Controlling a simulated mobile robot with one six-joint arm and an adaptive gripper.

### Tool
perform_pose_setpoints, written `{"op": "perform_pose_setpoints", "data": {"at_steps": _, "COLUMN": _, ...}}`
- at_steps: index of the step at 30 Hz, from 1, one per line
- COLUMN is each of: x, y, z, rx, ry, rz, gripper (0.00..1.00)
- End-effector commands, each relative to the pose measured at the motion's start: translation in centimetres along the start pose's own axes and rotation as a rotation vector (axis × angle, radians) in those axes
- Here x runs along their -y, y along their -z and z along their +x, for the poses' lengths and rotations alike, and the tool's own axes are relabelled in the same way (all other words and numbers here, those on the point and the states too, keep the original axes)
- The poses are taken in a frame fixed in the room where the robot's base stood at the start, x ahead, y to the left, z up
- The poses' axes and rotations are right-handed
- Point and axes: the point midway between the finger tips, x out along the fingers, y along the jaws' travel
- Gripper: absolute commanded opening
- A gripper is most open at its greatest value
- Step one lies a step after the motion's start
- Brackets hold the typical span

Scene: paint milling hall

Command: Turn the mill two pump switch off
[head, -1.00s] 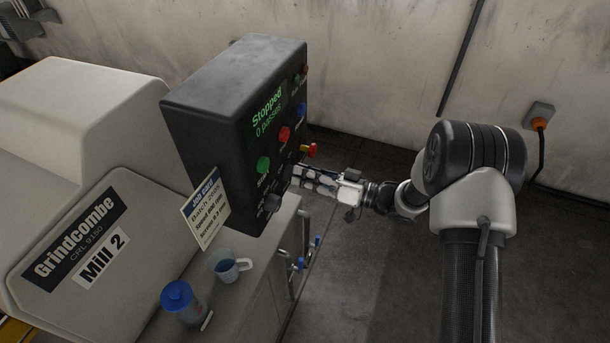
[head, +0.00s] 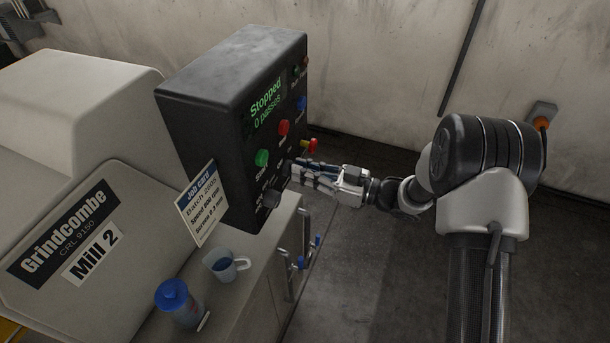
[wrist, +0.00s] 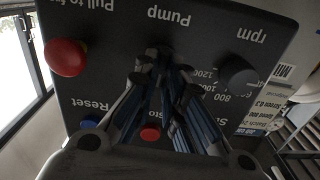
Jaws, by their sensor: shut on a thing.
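The mill two control box (head: 215,80) is black, and its display reads "Stopped, 0 passes". In the wrist view the black pump switch (wrist: 157,51) sits under the upside-down "Pump" label. My gripper (head: 292,170) reaches the panel face from the right. In the wrist view my gripper (wrist: 160,68) has its fingertips closed together at the pump switch, one on each side. The fingers hide most of the switch, and I cannot tell which way it points. In the head view the fingers cover it.
Close to the fingers are a red mushroom button (wrist: 66,58), a black rpm knob (wrist: 238,71), a red button (wrist: 150,133) and a blue reset button (wrist: 90,122). Floor at right is clear.

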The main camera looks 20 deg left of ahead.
Motion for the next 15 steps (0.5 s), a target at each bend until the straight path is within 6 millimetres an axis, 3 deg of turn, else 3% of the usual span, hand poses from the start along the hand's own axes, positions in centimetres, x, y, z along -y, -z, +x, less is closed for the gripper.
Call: {"op": "perform_pose_setpoints", "data": {"at_steps": 15, "x": 0.21, "y": -0.33, "z": 0.0, "rx": 0.001, "ry": 0.001, "rz": -0.434, "gripper": 0.0}}
